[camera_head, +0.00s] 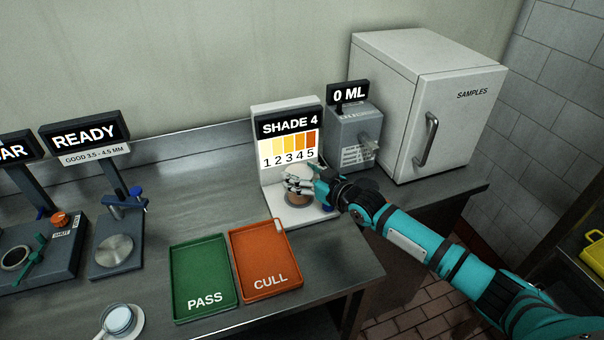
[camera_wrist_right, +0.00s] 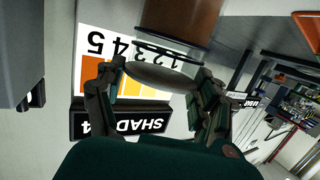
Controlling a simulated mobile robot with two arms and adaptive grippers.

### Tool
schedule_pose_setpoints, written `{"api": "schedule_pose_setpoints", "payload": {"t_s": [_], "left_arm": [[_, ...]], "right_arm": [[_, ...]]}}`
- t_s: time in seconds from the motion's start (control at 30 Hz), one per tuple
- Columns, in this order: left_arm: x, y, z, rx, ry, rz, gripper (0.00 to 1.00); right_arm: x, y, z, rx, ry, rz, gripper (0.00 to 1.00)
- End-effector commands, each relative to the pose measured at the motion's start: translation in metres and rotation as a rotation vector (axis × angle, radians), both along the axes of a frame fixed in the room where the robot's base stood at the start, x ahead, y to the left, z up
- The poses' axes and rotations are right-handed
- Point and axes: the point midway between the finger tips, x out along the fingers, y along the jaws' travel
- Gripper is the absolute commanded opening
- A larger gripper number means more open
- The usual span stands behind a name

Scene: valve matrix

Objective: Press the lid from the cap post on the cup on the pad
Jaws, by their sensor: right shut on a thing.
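My right gripper (camera_head: 298,184) comes in from the right over the white base of the shade stand (camera_head: 306,216). It is shut on a pale round lid (camera_wrist_right: 160,77), which shows between its two fingers in the wrist view. A brown cup (camera_head: 297,200) stands on the base just under the fingers. In the upside-down wrist view the cup (camera_wrist_right: 182,20) is close to the lid, with a dark ring between them. I cannot tell whether lid and cup touch. The fingers partly hide the cup in the head view. My left gripper is not in view.
The shade panel (camera_head: 288,138) stands right behind the cup. A grey dispenser (camera_head: 352,135) and the white samples fridge (camera_head: 395,80) are at the right. The green pass tray (camera_head: 204,265) and orange cull tray (camera_head: 264,265) lie in front. A small round dish (camera_head: 120,322) is at lower left.

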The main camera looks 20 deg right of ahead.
Motion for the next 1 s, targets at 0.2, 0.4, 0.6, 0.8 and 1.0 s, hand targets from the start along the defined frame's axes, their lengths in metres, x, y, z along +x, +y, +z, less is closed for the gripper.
{"api": "schedule_pose_setpoints", "payload": {"t_s": [0.2,0.4,0.6,0.8,1.0], "left_arm": [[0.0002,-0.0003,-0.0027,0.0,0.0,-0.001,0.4],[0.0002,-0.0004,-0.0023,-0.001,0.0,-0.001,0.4],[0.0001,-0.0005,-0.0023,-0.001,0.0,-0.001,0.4],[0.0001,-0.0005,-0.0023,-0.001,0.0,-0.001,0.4],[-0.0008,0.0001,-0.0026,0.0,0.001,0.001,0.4]], "right_arm": [[0.0001,-0.0001,-0.0033,0.0,0.0,0.0,0.56],[0.0,0.0,-0.0029,0.0,0.0,0.0,0.56],[0.0,0.0,-0.0029,0.0,0.0,0.0,0.93],[0.0,0.0,-0.0029,0.0,0.0,0.0,0.98],[-0.0047,-0.002,-0.0023,0.001,0.0,0.0,0.98]]}}
